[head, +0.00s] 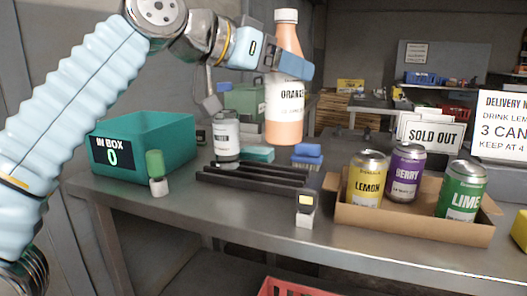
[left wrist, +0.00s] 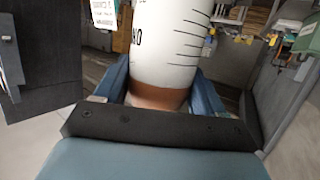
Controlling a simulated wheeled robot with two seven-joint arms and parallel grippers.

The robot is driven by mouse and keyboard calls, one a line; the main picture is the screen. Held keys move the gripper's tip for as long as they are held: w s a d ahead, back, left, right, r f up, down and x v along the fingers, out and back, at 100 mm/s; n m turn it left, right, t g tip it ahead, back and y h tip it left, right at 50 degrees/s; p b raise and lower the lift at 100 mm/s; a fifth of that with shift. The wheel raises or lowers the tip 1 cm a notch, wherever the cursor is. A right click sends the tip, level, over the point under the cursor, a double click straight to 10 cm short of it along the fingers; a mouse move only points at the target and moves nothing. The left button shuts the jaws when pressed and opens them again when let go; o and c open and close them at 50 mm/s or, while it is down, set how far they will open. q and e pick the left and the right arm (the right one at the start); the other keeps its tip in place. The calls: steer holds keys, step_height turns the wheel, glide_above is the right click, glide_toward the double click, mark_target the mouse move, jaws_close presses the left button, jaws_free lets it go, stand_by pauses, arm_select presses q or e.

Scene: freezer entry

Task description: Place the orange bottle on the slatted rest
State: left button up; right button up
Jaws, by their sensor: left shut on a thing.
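The orange bottle (head: 285,118), with a white cap and a white label, is held upright in the air. My left gripper (head: 290,68) is shut on its upper part. In the left wrist view the bottle (left wrist: 168,50) fills the space between the blue fingers of my left gripper (left wrist: 160,95). The slatted rest (head: 258,180), dark with several bars, lies on the metal table below and slightly left of the bottle. A grey bottle with a white label (head: 226,138) stands at the rest's back left. My right gripper is not in view.
A teal bin (head: 145,138) and a green-capped small bottle (head: 156,172) stand left of the rest. A small device (head: 305,208) stands in front of it. A cardboard tray (head: 410,228) with lemon, berry and lime cans is right. Blue blocks (head: 307,155) lie behind.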

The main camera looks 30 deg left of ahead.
arm_select(q)
steer(key=w+a+f, duration=0.6)
steer(key=w+f, duration=0.2)
steer(key=w, duration=0.2)
steer(key=shift+f, duration=0.2)
steer(key=shift+w+a+f+b, duration=0.15)
steer(key=shift+w+f+b, duration=0.05)
steer(key=shift+f, duration=0.8)
steer(key=shift+w+a+f+b, duration=0.15)
steer(key=shift+w+f+b, duration=0.05)
steer(key=shift+f, duration=0.8)
steer(key=shift+f, duration=0.15)
steer(key=o, duration=1.5)
